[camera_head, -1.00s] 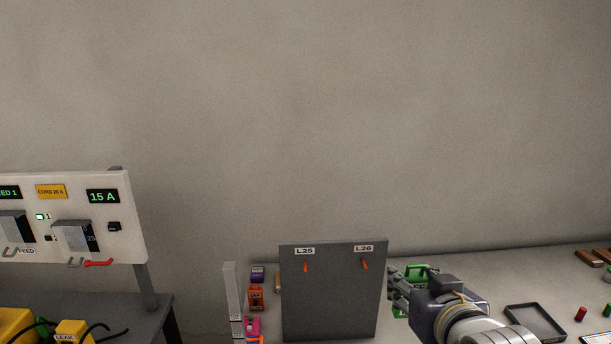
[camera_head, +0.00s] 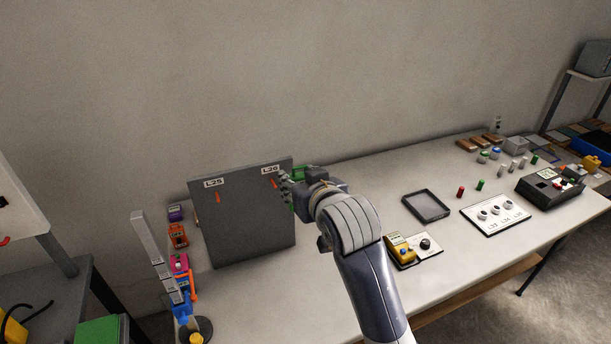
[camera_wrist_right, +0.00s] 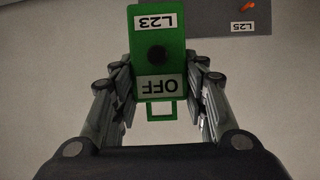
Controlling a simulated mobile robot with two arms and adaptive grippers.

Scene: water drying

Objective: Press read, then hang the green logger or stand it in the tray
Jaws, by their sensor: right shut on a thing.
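My right gripper (camera_wrist_right: 158,100) is shut on the green logger (camera_wrist_right: 157,50), which is labelled L23 and shows OFF, both upside down in the right wrist view. A round dark spot and a loop at one end show on it. In the head view the logger (camera_head: 298,172) is mostly hidden behind the gripper (camera_head: 290,188), at the upper right edge of the grey board (camera_head: 247,222). The board has orange pegs under L25 (camera_head: 218,197) and L26 (camera_head: 275,183), both bare. A dark, empty tray (camera_head: 428,205) lies on the table. My left gripper is out of view.
A yellow meter (camera_head: 401,248) sits right of my forearm. A white panel with several round knobs (camera_head: 496,213) and a black device (camera_head: 548,188) are further right. Coloured loggers (camera_head: 178,236) and an upright grey strip (camera_head: 155,250) stand left of the board.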

